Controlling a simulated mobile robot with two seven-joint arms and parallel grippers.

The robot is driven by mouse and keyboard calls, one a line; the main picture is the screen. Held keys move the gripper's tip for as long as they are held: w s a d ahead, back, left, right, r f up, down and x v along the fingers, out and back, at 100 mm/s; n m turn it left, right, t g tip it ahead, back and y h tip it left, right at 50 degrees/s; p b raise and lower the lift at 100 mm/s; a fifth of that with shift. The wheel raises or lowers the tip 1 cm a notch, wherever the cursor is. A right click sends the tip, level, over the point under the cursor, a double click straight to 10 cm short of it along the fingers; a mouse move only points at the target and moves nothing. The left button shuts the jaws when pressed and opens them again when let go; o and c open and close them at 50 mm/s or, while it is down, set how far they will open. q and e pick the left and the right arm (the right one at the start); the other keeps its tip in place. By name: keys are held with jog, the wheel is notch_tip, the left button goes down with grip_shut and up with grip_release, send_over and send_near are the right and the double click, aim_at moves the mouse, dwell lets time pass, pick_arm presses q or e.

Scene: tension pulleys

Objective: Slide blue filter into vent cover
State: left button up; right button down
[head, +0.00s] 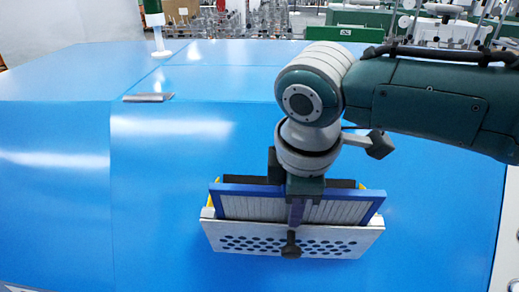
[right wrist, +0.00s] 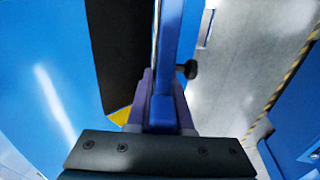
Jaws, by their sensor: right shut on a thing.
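The blue filter (head: 250,207), a blue frame around pale pleats, stands upright in the head view. Its lower part is hidden behind the white perforated front of the vent cover (head: 345,242). A dark panel shows behind the filter, and yellow bits show at both sides. My right gripper (head: 296,208) is shut on the filter at the middle of its top edge. In the right wrist view the filter's blue edge (right wrist: 166,60) runs between my fingers. How deep the filter sits in the cover cannot be told. My left gripper is not in view.
A small grey metal piece (head: 148,97) lies on the broad blue surface (head: 60,200). The blue surface left of the cover is clear.

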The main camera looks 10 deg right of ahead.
jog(key=shift+r, duration=0.15)
dwell(0.5)
jog(key=c, duration=0.7)
grip_release()
jog(key=shift+c, duration=0.2)
jog(key=shift+a+r, duration=0.1)
jog(key=shift+r, duration=0.35)
jog(key=b+v, duration=0.2)
jog(key=v, duration=0.6)
jog(key=shift+s+b, duration=0.1)
jog(key=shift+b, duration=0.3)
jog(key=shift+s+r, duration=0.15)
jog(key=shift+r, duration=0.35)
